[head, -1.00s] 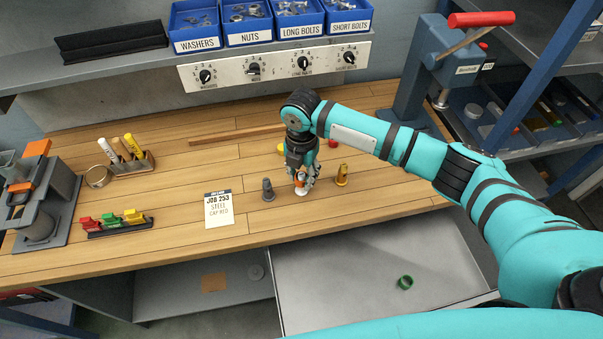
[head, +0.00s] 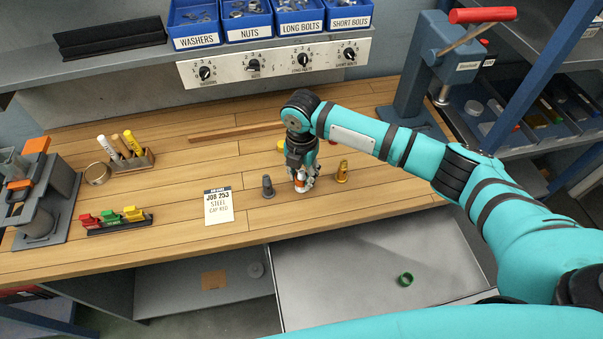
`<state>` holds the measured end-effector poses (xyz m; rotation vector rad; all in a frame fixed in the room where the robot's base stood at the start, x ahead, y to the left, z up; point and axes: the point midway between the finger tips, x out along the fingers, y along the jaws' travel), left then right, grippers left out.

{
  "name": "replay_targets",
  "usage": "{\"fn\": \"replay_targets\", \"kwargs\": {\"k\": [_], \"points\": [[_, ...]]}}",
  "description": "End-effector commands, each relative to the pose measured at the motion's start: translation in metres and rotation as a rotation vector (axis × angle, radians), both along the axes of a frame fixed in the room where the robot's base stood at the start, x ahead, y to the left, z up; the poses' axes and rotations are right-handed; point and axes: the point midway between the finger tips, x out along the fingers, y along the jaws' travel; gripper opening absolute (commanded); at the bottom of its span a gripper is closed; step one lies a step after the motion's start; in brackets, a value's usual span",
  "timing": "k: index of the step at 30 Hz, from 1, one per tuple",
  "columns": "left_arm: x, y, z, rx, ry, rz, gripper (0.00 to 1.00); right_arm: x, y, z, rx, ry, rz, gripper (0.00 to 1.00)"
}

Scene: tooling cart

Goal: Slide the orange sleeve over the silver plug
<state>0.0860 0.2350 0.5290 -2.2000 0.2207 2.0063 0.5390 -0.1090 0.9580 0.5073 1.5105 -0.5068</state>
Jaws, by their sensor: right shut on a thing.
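My right gripper (head: 300,180) points down at the worktop between two other plugs. It is shut on the orange sleeve (head: 300,176), a small patch of which shows between the fingers. The pale silver plug (head: 301,188) shows just below it, largely hidden by the fingers. The sleeve is in line with the plug, but I cannot tell how far it sits around it. My left gripper is not in view.
A dark grey plug (head: 267,187) stands close on the left and a brass plug (head: 342,172) close on the right. A job card (head: 218,206) lies farther left. A green ring (head: 405,280) lies in the open drawer (head: 340,290) below.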

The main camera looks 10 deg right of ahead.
Motion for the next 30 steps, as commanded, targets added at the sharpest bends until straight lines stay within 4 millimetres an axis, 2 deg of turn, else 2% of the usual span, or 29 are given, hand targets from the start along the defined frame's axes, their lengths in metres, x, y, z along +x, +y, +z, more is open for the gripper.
{"fn": "replay_targets", "kwargs": {"k": [15, 30], "points": [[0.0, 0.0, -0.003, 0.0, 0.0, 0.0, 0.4, 0.0, 0.0, -0.011, -0.001, 0.001, 0.0, 0.2], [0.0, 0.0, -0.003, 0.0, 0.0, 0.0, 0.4, 0.0, 0.0, -0.012, 0.0, 0.0, 0.0, 0.2]]}}
